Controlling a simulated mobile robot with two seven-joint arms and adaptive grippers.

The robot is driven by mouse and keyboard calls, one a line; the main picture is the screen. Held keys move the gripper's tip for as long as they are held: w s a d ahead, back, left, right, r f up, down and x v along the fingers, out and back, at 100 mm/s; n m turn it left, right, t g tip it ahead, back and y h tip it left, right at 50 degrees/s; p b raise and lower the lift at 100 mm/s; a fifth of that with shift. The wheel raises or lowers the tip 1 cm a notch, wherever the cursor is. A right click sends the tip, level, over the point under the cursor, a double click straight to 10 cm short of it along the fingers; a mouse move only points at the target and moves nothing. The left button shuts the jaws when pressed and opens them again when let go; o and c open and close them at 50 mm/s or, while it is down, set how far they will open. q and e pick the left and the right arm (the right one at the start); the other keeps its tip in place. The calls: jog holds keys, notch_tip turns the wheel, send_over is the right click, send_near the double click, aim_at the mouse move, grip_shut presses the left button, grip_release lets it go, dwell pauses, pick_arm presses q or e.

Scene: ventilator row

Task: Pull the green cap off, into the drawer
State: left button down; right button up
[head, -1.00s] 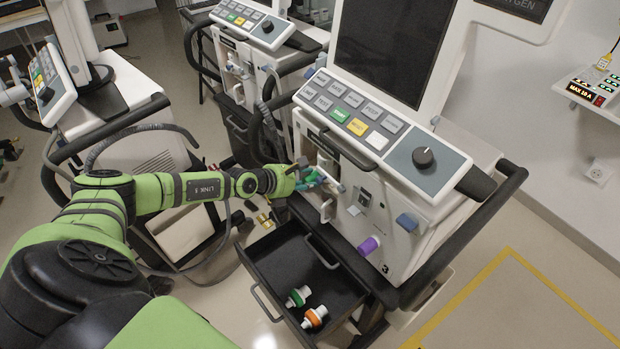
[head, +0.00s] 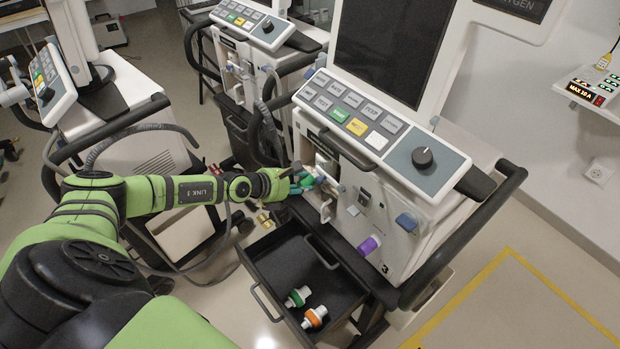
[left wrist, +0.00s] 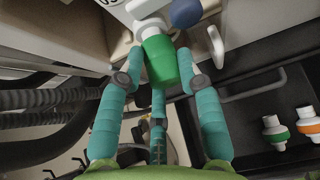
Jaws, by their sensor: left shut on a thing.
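The green cap (left wrist: 160,60) sits at the end of a white port (left wrist: 150,27) in the left wrist view. My left gripper (left wrist: 156,78) has its teal fingers around the cap, shut on it. In the head view the left gripper (head: 304,181) is at the ventilator's left front, and its fingers largely hide the cap. The drawer (head: 275,257) is pulled open below the gripper. My right gripper is not in view.
Two white fittings lie in the drawer, one with a green ring (head: 298,296) and one with an orange ring (head: 315,317). A purple cap (head: 369,245) is on the ventilator front. Another ventilator (head: 255,60) stands behind to the left.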

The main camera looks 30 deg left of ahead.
pick_arm(q)
jog(key=shift+s+a+f, duration=0.2)
jog(key=shift+s+a, duration=0.1)
jog(key=shift+s, duration=0.3)
jog(key=shift+s, duration=0.1)
jog(key=shift+s+a+r+b, duration=0.1)
jog(key=shift+s+a+b, duration=0.15)
jog(key=shift+s, duration=0.45)
jog(key=shift+s+a+r+b, duration=0.1)
jog(key=shift+s+a, duration=0.1)
jog(key=shift+s, duration=0.5)
jog(key=shift+w, duration=0.1)
jog(key=shift+w+d+p, duration=0.15)
jog(key=shift+w+d, duration=0.1)
jog(key=shift+w, duration=0.45)
jog(key=shift+w+d+p, duration=0.1)
jog(key=shift+w+d, duration=0.1)
jog(key=shift+w, duration=0.45)
jog(key=shift+w+d+p, duration=0.15)
jog(key=shift+w+d, duration=0.1)
jog(key=shift+w, duration=0.45)
